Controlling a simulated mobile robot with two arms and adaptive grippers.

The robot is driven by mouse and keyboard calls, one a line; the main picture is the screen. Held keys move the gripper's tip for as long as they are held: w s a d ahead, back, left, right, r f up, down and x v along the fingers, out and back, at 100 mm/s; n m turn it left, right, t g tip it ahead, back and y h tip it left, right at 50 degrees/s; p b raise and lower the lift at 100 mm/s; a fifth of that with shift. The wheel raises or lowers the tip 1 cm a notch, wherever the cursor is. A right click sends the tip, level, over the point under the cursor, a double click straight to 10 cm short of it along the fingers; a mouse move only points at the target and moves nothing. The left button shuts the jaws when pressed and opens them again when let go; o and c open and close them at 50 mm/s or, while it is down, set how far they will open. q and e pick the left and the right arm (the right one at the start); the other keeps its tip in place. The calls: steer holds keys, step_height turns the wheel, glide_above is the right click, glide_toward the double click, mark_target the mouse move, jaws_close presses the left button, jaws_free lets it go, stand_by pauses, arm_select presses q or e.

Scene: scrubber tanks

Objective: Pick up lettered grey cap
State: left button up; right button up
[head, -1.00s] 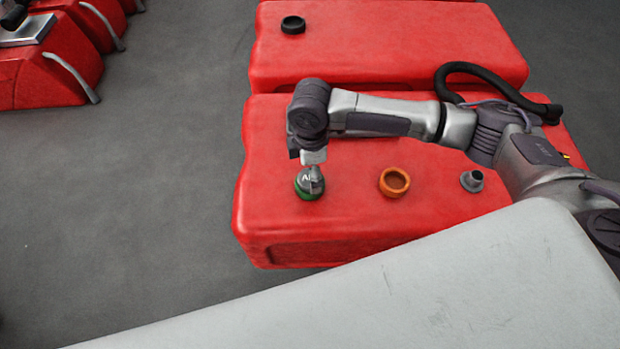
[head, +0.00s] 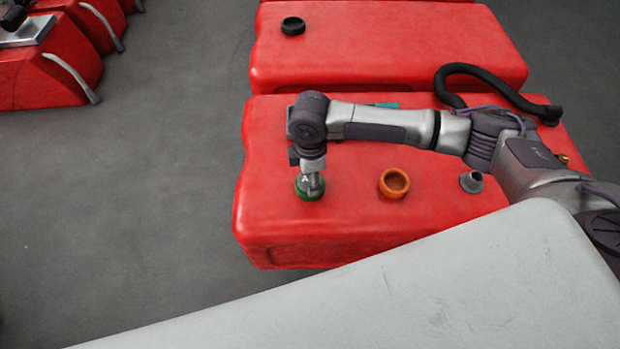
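The lettered grey cap (head: 303,181) sits on a green ring (head: 307,196) at the left end of the near red tank. A letter "A" shows on its top; the rest of its top is hidden behind my gripper. My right gripper (head: 314,184) points down at the cap, its fingers in front of or against the cap's right part. Whether the fingers are closed on it is too small to tell. My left gripper is out of view.
On the near red tank (head: 350,240) stand an orange open ring (head: 394,183), a small grey fitting (head: 472,181) and a black hose (head: 500,88). A black cap (head: 293,25) sits on the farther tank (head: 400,50). A pale grey surface (head: 420,290) fills the foreground.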

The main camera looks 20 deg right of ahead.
steer(key=shift+r, duration=0.1)
step_height(320, 180, up, 4)
steer(key=shift+r, duration=0.1)
steer(key=s+d+r, duration=0.4)
steer(key=d+r, duration=0.3)
steer(key=d, duration=0.4)
steer(key=shift+b, duration=0.45)
steer(key=shift+r+p, duration=0.9)
steer(key=shift+p, duration=0.4)
steer(key=shift+r+p, duration=2.45)
steer(key=shift+p, duration=0.75)
